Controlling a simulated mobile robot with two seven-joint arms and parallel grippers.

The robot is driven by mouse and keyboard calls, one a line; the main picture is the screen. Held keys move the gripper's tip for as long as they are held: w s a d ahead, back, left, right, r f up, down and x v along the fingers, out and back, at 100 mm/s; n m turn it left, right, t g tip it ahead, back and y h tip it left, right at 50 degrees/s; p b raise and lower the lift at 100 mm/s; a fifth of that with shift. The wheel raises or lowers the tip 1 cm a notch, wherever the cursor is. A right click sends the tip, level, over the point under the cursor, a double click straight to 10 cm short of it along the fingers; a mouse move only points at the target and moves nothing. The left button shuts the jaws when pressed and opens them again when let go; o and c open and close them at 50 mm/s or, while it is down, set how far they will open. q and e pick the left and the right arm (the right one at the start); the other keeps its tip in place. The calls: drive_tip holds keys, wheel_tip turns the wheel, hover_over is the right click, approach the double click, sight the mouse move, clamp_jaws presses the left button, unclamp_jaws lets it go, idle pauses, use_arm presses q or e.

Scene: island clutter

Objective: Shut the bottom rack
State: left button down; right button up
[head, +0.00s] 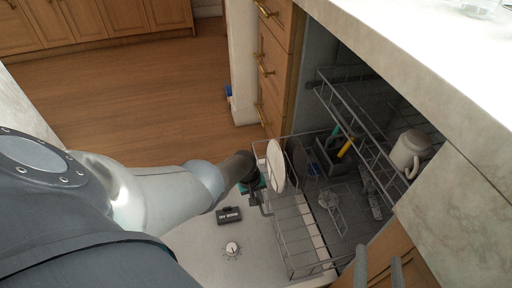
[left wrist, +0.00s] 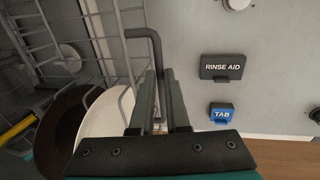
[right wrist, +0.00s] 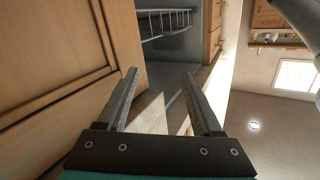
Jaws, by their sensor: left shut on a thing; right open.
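The bottom rack (head: 310,268) is a grey wire rack, pulled at least partly out over the open dishwasher door (head: 190,250). It holds a white plate (head: 276,165), a darker plate behind it and a dark cutlery basket (head: 333,160) with yellow and teal utensils. My left gripper (head: 256,190) is at the rack's near left side. In the left wrist view its fingers (left wrist: 160,100) are closed around the dark bent handle (left wrist: 143,33) of the rack. My right gripper (head: 379,260) is open and empty, low by a wooden cabinet panel; its fingers (right wrist: 162,92) also show in the right wrist view.
The upper rack (head: 350,108) is above, with a white mug (head: 408,150) at its right. A pale countertop (head: 420,45) overhangs on the right. Wooden drawers (head: 272,65) stand beside the dishwasher opening. The wooden floor (head: 140,90) at the back left is clear.

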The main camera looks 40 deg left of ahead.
use_arm(q)
drive_tip(key=c, duration=0.9)
unclamp_jaws()
